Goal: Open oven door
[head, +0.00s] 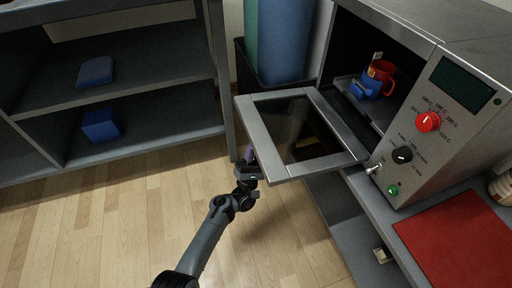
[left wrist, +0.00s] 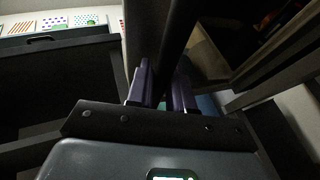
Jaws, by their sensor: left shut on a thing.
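The oven (head: 440,120) stands at the right, and its door (head: 345,132) is swung down, roughly flat, with a grey frame around a dark glass pane. The oven's inside is exposed. My left gripper (head: 247,157) is at the door's outer left edge. In the left wrist view, its purple fingers (left wrist: 163,88) are shut on a dark bar, which seems to be the door handle (left wrist: 178,40). The handle is mostly hidden in the head view. My right gripper is in neither view.
A red mug (head: 381,72) and a blue object (head: 366,88) are inside the oven. Red and black knobs (head: 428,121) are on its front. A shelf unit (head: 150,72) with blue items is at the left. A red mat (head: 455,238) lies on the counter. Open floor surrounds my left arm.

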